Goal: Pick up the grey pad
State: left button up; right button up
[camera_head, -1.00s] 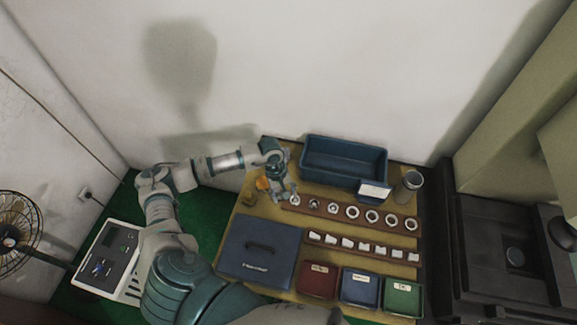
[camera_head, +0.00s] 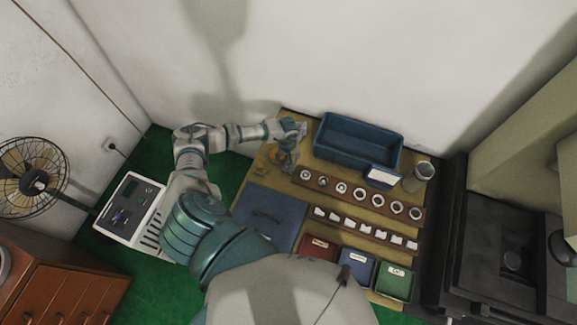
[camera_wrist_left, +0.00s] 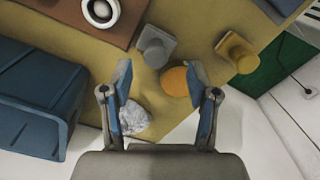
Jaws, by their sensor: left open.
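In the left wrist view, a light grey, crumpled-looking lump (camera_wrist_left: 134,118) lies on the mustard mat near its edge. It is the likeliest grey pad, though I cannot be sure; the left finger partly covers it. A darker grey knobbed piece (camera_wrist_left: 155,47) lies beyond the fingertips, with an orange round piece (camera_wrist_left: 175,81) near the right finger. My left gripper (camera_wrist_left: 160,75) is open and empty above these, its fingers spread either side. In the head view my left gripper (camera_head: 287,167) is over the mat's back left, hiding what lies beneath. My right gripper is not visible.
A yellow block (camera_wrist_left: 235,53) stands right of the grey knobbed piece. A wooden strip with white rings (camera_head: 360,194) and a blue bin (camera_head: 358,142) lie to the right. The back wall is close behind.

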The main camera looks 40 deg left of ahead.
pick_arm(q)
jog(key=f, duration=0.4)
jog(key=shift+w+d+f+p, duration=0.25)
jog(key=shift+d+p, duration=0.1)
jog(key=shift+p, duration=0.05)
jog(key=shift+a+f, duration=0.1)
jog(key=shift+f, duration=0.2)
jog(key=shift+a+f, duration=0.1)
jog(key=shift+a, duration=0.2)
jog(key=c, duration=1)
jog(key=shift+d, duration=0.35)
grip_shut()
